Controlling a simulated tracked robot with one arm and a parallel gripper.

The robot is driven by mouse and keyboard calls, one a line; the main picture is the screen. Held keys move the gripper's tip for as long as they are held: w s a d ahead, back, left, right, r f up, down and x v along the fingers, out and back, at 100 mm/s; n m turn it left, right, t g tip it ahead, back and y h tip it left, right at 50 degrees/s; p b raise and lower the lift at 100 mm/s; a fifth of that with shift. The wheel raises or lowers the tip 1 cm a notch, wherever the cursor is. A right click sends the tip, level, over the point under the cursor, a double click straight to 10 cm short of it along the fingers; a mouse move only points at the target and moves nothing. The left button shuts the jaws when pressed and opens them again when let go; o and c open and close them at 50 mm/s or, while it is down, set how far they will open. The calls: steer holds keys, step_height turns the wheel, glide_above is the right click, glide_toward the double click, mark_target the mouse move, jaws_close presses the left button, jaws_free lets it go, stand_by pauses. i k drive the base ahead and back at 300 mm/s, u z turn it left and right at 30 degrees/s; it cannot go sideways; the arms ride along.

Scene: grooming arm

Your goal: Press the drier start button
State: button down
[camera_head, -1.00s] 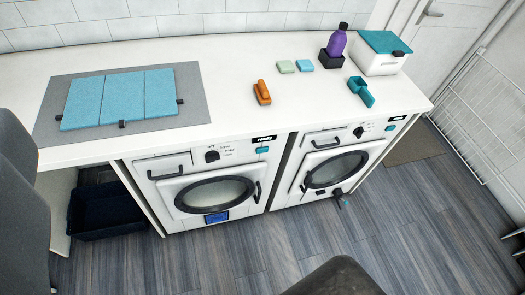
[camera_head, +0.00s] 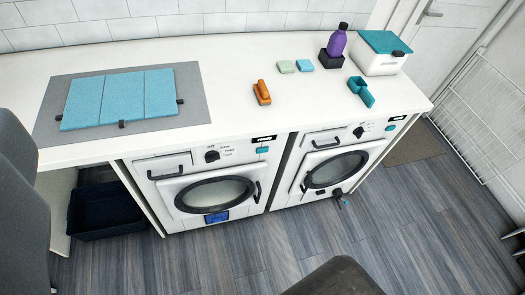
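Two white front-loading machines stand side by side under the counter. The left machine (camera_head: 150,185) has a round dark-rimmed door, a black dial, a display with small lettering and a teal button (camera_head: 262,150) at its upper right. The right machine (camera_head: 297,180) has a similar door, dial and display, with a teal button (camera_head: 390,128) at its upper right. Both doors look closed. I cannot tell from labels which one is the drier. Neither button is touched by anything visible. My gripper is not in view.
The white counter (camera_head: 235,80) holds a grey mat (camera_head: 195,92) with teal panels, an orange item (camera_head: 262,93), a teal scoop (camera_head: 361,91), a purple bottle (camera_head: 337,42) and a lidded box (camera_head: 380,63). A dark bin (camera_head: 105,212) sits below left. The floor in front is mostly clear.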

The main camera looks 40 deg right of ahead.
mark_target(258, 150)
steer(key=u, duration=1.5)
steer(key=k, duration=1)
steer(key=z, duration=1.5)
steer(key=i, duration=1)
steer(key=u, duration=0.05)
